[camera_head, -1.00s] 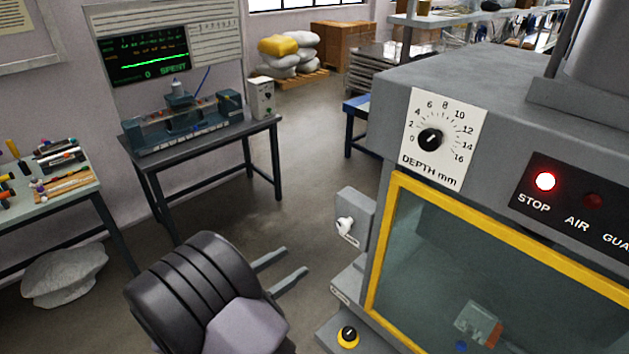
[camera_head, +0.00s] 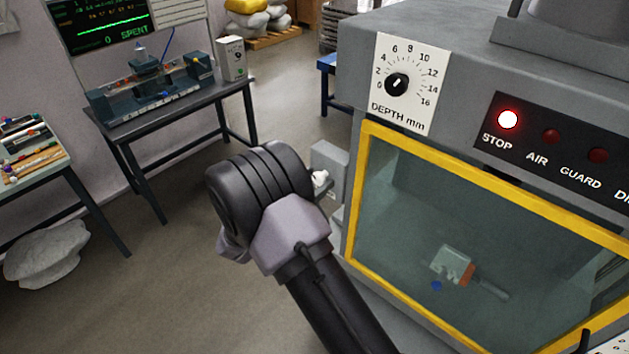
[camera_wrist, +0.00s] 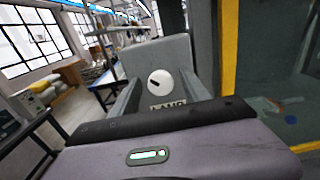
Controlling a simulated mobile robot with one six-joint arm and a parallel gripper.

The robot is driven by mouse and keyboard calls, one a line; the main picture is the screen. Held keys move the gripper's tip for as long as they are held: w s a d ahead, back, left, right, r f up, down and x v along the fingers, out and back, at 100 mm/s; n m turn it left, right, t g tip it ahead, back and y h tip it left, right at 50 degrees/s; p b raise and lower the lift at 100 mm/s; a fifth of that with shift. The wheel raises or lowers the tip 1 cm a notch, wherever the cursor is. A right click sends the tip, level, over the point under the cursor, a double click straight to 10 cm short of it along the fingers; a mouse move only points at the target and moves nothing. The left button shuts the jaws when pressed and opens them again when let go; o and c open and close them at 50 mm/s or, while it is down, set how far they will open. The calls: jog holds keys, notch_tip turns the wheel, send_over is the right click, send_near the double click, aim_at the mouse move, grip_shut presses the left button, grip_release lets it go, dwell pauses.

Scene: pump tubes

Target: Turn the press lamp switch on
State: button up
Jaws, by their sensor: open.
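The lamp switch is a white round knob (camera_wrist: 160,83) with a dark slot, on a grey box (camera_wrist: 158,56) labelled LAMP at the side of the press. In the head view the knob (camera_head: 319,178) shows just past my wrist, on the grey box (camera_head: 330,160). My gripper (camera_wrist: 160,92) is open and faces the box. In the wrist view one finger stands left of the knob and one right of it, with a gap on both sides. In the head view my wrist hides most of the fingers. The knob's slot looks nearly level, slightly tilted.
The press (camera_head: 450,60) stands on the right, with a yellow-framed guard window (camera_head: 367,190), a depth dial (camera_head: 397,84) and a lit red STOP lamp (camera_head: 508,119). A bench (camera_head: 175,115) with a fixture stands at the back left. The floor between is clear.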

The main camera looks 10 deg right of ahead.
jog(key=shift+c, duration=0.2)
grip_shut()
jog(key=shift+f+b, duration=0.1)
jog(key=shift+b, duration=0.2)
jog(key=m+b, duration=0.3)
jog(key=m, duration=0.1)
jog(key=shift+f+b, duration=0.15)
jog(key=shift+b, duration=0.25)
jog(key=m+b, duration=0.5)
jog(key=b, duration=0.1)
jog(key=shift+s+f+m, duration=0.1)
jog(key=shift+m, duration=0.2)
jog(key=m+b, duration=0.5)
jog(key=b, duration=0.2)
jog(key=shift+d+f, duration=0.1)
jog(key=m+b, duration=0.3)
jog(key=b, duration=0.1)
jog(key=shift+r+m+b, duration=0.25)
jog(key=shift+m+b, duration=0.05)
